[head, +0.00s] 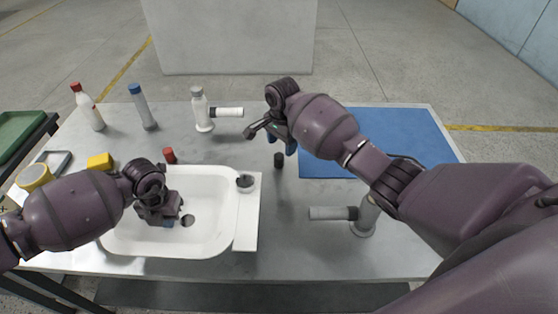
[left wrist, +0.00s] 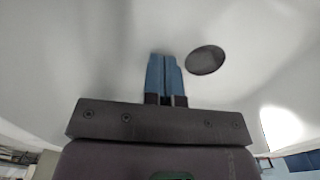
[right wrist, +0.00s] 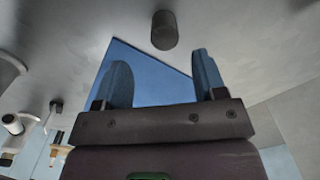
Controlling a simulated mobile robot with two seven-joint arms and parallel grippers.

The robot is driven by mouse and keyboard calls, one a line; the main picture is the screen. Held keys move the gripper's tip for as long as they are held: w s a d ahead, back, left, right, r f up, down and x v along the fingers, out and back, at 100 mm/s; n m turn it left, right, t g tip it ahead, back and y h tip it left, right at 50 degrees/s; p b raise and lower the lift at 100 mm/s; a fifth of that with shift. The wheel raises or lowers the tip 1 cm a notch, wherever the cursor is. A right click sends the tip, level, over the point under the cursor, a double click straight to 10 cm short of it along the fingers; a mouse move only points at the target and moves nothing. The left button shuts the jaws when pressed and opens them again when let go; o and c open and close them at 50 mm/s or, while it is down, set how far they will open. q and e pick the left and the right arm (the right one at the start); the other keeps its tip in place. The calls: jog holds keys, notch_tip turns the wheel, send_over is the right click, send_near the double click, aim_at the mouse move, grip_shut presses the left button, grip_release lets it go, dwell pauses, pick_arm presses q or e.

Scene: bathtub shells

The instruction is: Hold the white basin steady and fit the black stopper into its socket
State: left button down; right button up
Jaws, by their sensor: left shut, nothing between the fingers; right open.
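The white basin (head: 215,200) sits on the table at centre left, with a dark round drain hole (head: 187,220) in its floor. A dark round fitting (head: 245,182) is on its right ledge; I cannot tell whether it or the hole is the socket. My left gripper (head: 168,219) is shut and empty inside the basin, and its fingers (left wrist: 165,78) are beside the dark hole (left wrist: 205,60). The black stopper (head: 279,160) appears to be the small dark cylinder standing right of the basin. My right gripper (head: 278,138) is open near it; the cylinder (right wrist: 164,30) shows beyond its fingers.
A blue mat (head: 400,140) covers the table's back right. Bottles (head: 143,107), a red cap (head: 169,155) and a yellow block (head: 100,161) are at the left. Bare table surrounds the dark cylinder.

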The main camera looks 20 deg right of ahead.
aim_at(279, 155)
jog(key=shift+w+a+f, duration=0.1)
jog(key=shift+a+f, duration=0.05)
jog(key=shift+f, duration=1.55)
jog(key=shift+w+a+f, duration=0.1)
jog(key=shift+a+f, duration=0.05)
jog(key=shift+f, duration=1.5)
jog(key=c, duration=1.1)
